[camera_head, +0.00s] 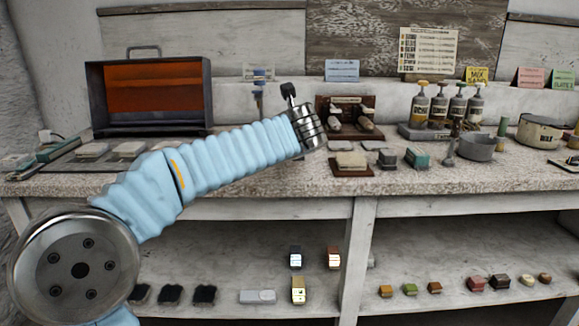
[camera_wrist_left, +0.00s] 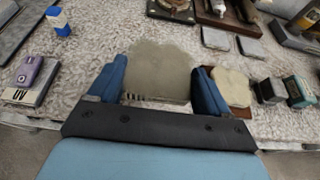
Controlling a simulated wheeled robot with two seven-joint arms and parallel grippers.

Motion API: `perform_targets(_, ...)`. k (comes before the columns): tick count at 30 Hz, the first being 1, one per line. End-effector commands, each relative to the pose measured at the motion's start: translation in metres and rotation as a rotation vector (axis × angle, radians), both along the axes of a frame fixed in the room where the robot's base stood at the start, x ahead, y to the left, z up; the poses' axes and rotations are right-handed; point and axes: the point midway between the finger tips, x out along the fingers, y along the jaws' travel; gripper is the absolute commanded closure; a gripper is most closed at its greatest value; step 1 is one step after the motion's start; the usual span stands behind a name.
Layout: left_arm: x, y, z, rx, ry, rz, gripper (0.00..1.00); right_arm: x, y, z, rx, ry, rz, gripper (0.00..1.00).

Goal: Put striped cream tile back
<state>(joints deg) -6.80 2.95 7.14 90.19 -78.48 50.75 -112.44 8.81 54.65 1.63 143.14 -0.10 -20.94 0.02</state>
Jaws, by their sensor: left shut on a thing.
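In the left wrist view, a greyish-cream tile (camera_wrist_left: 160,62) with a wavy far edge sits between the two blue fingers of my left gripper (camera_wrist_left: 160,83). The gripper is shut on it. A short patch of dark stripes shows at the tile's near left edge. The tile is above the speckled worktop; its exact height is hard to tell. My right gripper is not in view.
A cream piece on a brown board (camera_head: 351,160) lies just right of my gripper, beside small dark and green blocks (camera_head: 417,158). Grey tiles lie behind it. An open case (camera_head: 150,88) stands at the back left, with pale tiles (camera_head: 92,150) before it. Pump bottles (camera_head: 440,105) stand right.

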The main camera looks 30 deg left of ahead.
Motion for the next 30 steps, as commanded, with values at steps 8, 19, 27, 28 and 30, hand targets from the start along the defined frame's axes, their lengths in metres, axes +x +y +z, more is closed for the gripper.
perform_targets(8,0.014,0.016,-0.027,0.001,-0.001,0.0,0.66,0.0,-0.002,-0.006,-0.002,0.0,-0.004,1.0)
perform_targets(19,0.023,0.026,-0.072,0.001,-0.002,-0.001,0.66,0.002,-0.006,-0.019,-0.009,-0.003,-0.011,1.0)
perform_targets(27,0.023,0.026,-0.073,0.001,-0.002,-0.001,0.66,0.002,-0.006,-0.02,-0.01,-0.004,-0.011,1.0)
perform_targets(28,0.023,0.026,-0.075,0.001,-0.002,-0.001,0.66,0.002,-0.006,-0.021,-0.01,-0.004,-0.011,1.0)
perform_targets(30,0.023,0.026,-0.075,0.0,-0.001,0.0,0.17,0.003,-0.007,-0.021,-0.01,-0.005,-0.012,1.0)
